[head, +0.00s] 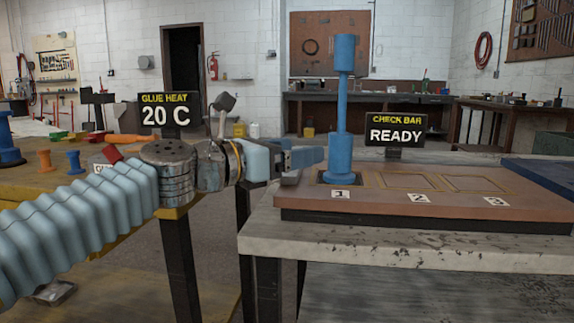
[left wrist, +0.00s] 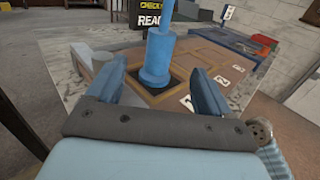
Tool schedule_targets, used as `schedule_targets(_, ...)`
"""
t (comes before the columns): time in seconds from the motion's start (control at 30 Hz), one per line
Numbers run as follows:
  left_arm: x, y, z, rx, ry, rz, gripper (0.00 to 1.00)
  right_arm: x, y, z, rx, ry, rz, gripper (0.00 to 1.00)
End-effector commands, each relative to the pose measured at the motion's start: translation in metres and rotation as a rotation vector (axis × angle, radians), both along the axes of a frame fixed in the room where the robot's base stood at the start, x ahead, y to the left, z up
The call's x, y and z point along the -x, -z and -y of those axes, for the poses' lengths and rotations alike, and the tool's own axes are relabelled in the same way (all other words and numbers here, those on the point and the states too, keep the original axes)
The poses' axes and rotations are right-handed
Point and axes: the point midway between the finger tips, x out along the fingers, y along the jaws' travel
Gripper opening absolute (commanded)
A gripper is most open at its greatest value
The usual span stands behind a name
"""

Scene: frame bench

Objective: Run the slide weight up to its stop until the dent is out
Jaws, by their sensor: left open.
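A blue slide tool (head: 343,105) stands upright on the dark square marked 1. A thick sleeve, which looks like the slide weight (head: 340,157), sits low on its rod. A thicker cylinder (head: 344,53) tops the rod. In the left wrist view the sleeve (left wrist: 157,58) shows beyond and between the fingertips. My left gripper (head: 308,160) is open, level with the sleeve and pointing at it from the left; it also shows in the left wrist view (left wrist: 163,82). No grip on the sleeve shows. The dent cannot be made out. My right gripper is not in view.
The brown board (head: 455,207) with squares 1, 2 and 3 lies on a worn grey table (head: 400,240). A sign (head: 395,134) behind it reads CHECK BAR READY. Another sign (head: 164,112) reads GLUE HEAT 20 C. A yellow-edged bench (head: 120,235) with small tools stands at left.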

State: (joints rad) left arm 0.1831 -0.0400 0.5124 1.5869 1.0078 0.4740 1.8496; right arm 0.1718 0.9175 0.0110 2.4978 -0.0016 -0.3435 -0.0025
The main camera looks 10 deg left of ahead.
Motion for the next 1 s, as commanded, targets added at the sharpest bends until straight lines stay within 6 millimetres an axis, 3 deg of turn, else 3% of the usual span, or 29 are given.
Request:
schedule_targets(0.17, -0.012, -0.001, 0.014, -0.002, 0.013, -0.006, 0.80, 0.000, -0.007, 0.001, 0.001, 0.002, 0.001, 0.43)
schedule_targets(0.63, -0.081, -0.003, 0.082, 0.000, 0.011, -0.004, 0.80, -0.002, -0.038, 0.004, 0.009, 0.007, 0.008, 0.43)
schedule_targets(1.0, -0.098, 0.000, 0.096, -0.001, 0.008, -0.003, 0.80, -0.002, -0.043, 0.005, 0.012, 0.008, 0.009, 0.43)
